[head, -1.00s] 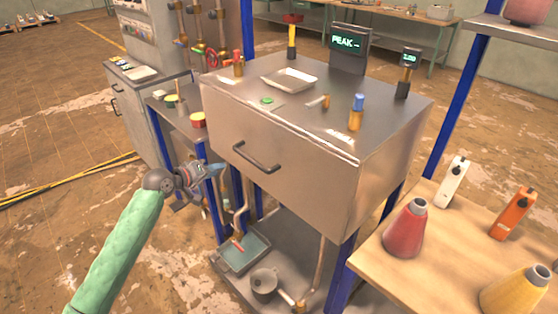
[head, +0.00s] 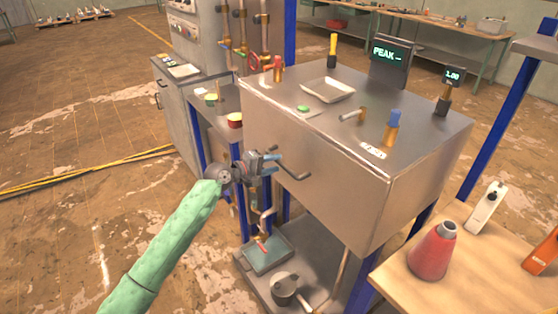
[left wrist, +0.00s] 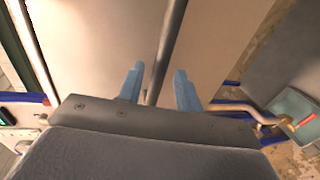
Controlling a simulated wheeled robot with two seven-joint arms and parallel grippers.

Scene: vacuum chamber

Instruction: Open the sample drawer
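The sample drawer (head: 330,180) is a large metal box front, and it looks closed. Its dark bar handle (head: 292,174) is on the left part of the front. The handle (left wrist: 168,45) also shows in the left wrist view as a dark bar. My left gripper (head: 272,166) is at the left end of the handle. In the left wrist view its two blue fingers (left wrist: 157,84) are apart, with the bar showing between them and gaps on both sides. I cannot tell how deep the bar sits between the fingers. My right gripper is not in view.
A metal tray (head: 327,90), small knobs and a PEAK display (head: 391,53) are on top of the box. A lower shelf holds a teal tray (head: 268,254) and a pot (head: 285,288). A wooden table with a red cone (head: 432,252) stands at the right.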

